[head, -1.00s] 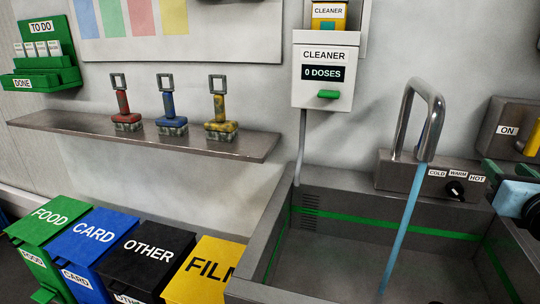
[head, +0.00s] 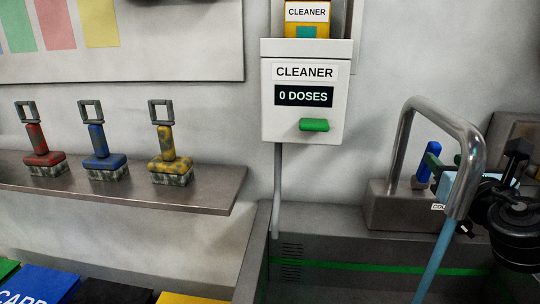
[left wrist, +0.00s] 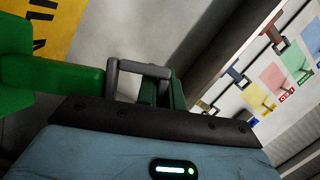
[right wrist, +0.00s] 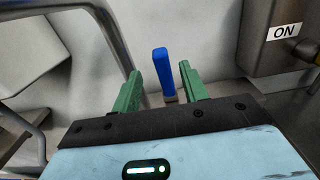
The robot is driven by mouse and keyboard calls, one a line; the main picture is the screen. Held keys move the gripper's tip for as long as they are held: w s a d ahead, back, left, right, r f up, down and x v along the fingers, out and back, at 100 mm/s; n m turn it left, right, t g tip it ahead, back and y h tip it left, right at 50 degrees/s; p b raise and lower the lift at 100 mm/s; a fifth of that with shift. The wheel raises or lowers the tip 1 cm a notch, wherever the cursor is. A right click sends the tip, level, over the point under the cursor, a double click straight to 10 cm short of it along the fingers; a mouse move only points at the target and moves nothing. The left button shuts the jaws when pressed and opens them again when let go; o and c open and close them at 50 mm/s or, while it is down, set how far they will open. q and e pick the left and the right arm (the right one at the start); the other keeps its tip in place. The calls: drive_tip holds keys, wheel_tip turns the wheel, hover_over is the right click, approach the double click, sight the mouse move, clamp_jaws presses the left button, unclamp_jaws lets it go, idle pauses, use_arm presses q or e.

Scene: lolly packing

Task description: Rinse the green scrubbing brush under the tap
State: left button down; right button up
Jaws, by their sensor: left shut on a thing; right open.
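The green scrubbing brush (left wrist: 50,85) shows only in the left wrist view, with its grey hanging loop (left wrist: 142,68) at its end. My left gripper (left wrist: 162,95) is shut on it at the loop end. My right gripper (head: 436,162) is behind the tap spout in the head view. In the right wrist view it is open (right wrist: 160,90), with a blue lever (right wrist: 162,68) upright between its fingers, a gap on each side. The steel tap (head: 468,145) has a light blue stream of water (head: 435,262) running down from it.
A cleaner dispenser (head: 305,95) reading 0 DOSES hangs left of the tap. Red, blue and yellow brushes stand on a shelf (head: 215,190). The sink's back wall (head: 345,250) is below the tap. Bin lids (head: 45,285) show at the lower left.

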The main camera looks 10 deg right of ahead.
sight(437, 150)
drive_tip(key=shift+d, duration=0.1)
drive_tip(key=shift+w, duration=0.2)
drive_tip(key=shift+x, duration=3.45)
clamp_jaws()
